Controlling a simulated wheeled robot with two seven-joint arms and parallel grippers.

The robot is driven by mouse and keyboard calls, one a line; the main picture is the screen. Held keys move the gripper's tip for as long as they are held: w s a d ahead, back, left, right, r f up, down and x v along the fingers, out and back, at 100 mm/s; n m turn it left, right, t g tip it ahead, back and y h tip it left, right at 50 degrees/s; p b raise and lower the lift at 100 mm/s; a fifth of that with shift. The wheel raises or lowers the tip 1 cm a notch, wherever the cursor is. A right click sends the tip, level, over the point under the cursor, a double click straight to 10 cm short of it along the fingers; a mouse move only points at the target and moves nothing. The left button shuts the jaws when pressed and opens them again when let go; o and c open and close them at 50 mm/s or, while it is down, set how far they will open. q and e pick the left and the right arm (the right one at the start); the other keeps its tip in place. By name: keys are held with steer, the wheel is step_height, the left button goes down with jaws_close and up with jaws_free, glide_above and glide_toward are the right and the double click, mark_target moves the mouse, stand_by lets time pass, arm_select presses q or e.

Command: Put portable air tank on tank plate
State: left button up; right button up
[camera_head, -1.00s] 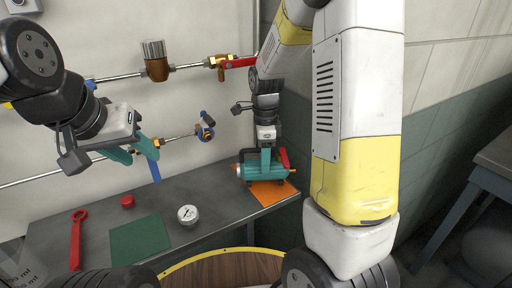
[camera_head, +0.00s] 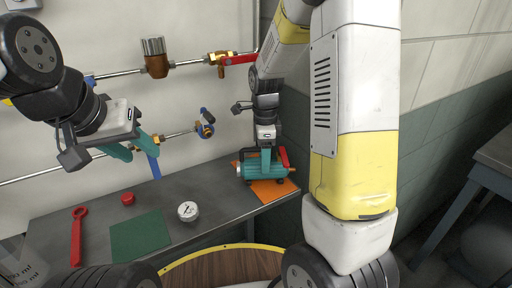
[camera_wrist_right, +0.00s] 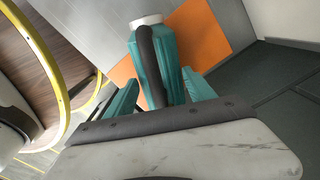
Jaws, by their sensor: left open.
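The teal portable air tank (camera_head: 262,170), with a red part at its right side, lies on its side over the orange plate (camera_head: 281,194) at the right end of the bench. In the right wrist view the tank (camera_wrist_right: 172,62) shows a dark handle and a white end over the orange plate (camera_wrist_right: 205,38). My right gripper (camera_head: 266,158) is at the tank from above. Its fingers (camera_wrist_right: 152,95) stand apart on both sides of the handle, with gaps showing. My left gripper (camera_head: 138,148) is open and empty above the left part of the bench.
A green plate (camera_head: 140,237), a red wrench (camera_head: 77,235), a red cap (camera_head: 127,199) and a gauge (camera_head: 188,211) lie on the grey bench (camera_head: 215,187). Pipes with valves (camera_head: 205,128) run along the wall behind. A round yellow-rimmed wooden surface (camera_head: 225,268) is in front.

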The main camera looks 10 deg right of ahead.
steer(key=shift+o, duration=0.9)
step_height(320, 180, up, 8)
steer(key=shift+f, duration=0.1)
jaws_close()
stand_by(1.1)
steer(key=shift+s, duration=0.1)
steer(key=s+a, duration=0.3)
steer(key=s, duration=0.8)
steer(key=shift+s+a, duration=0.15)
steer(key=shift+s, duration=0.05)
stand_by(0.7)
